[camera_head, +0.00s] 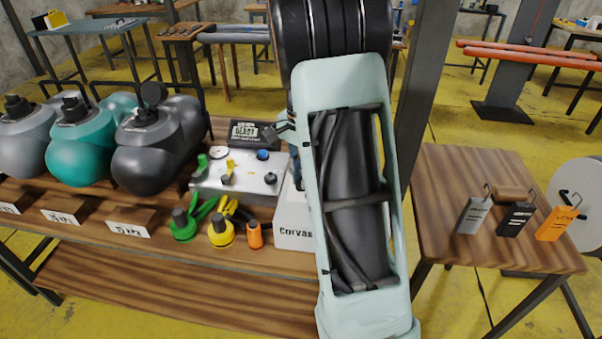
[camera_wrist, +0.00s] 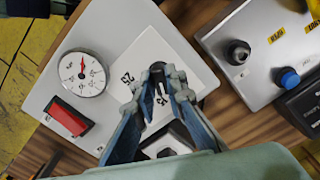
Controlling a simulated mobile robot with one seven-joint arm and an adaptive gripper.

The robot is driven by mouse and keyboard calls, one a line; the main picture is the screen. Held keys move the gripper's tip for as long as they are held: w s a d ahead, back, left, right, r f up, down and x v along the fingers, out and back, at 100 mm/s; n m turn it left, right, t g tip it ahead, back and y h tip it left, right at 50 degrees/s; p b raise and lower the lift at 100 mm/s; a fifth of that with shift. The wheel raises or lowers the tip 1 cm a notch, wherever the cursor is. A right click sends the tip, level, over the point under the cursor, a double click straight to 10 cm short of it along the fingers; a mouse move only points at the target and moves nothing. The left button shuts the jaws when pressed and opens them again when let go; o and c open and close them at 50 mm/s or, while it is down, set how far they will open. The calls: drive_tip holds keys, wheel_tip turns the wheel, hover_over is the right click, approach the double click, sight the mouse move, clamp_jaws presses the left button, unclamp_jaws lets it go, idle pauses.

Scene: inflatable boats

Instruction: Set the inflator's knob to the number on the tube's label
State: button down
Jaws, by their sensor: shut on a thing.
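In the wrist view the inflator is a pale grey box (camera_wrist: 45,105) with a round white gauge (camera_wrist: 82,74), a red rocker switch (camera_wrist: 68,117) and a white plate (camera_wrist: 185,50) bearing the number 25. My gripper (camera_wrist: 159,80) is over this plate, its blue-grey fingers closed on a small dark part, seemingly the knob, mostly hidden between the tips. Its pointer and setting cannot be read. In the head view my arm covers most of the inflator; its white side (camera_head: 293,228) shows beside the arm. I cannot read a tube label or tell which tube is meant.
A metal box (camera_head: 237,176) with a gauge and knobs stands close left of the inflator, with green, yellow and orange fittings (camera_head: 220,232) in front. A side table (camera_head: 465,170) at right holds grey, black and orange tags.

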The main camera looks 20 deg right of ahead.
drive_tip(key=shift+m+p, duration=0.35)
drive_tip(key=shift+m, duration=0.75)
drive_tip(key=c, duration=2)
unclamp_jaws()
drive_tip(key=shift+o, duration=0.2)
drive_tip(key=shift+r, duration=0.15)
wheel_tip(320, 180, up, 12)
drive_tip(key=shift+f, duration=0.2)
